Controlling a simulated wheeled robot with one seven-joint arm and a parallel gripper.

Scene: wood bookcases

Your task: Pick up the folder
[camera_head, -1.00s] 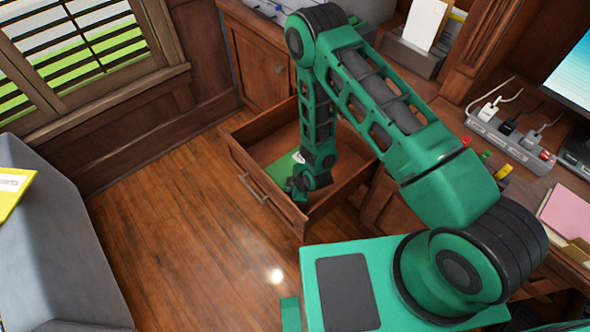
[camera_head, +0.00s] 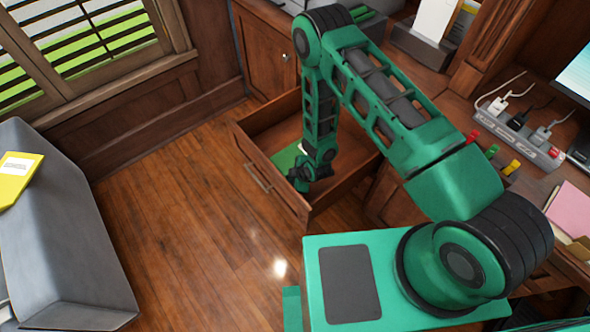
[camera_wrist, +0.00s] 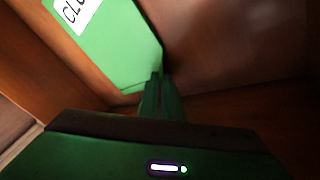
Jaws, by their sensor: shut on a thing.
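A green folder (camera_head: 287,157) with a white label lies in the open wooden drawer (camera_head: 272,180). In the wrist view the folder (camera_wrist: 118,50) fills the upper middle, and its label shows part of some lettering. My gripper (camera_head: 298,180) reaches down into the drawer. In the wrist view my gripper (camera_wrist: 160,82) is shut on the folder's near corner. The fingers hide the gripped edge. Part of the folder is hidden behind my arm in the head view.
The drawer's walls stand close around my gripper. A grey seat-like object (camera_head: 70,240) with a yellow folder (camera_head: 18,180) on it is at left. A desk with a power strip (camera_head: 520,132) and a pink paper (camera_head: 572,212) is at right. The wooden floor (camera_head: 170,190) is clear.

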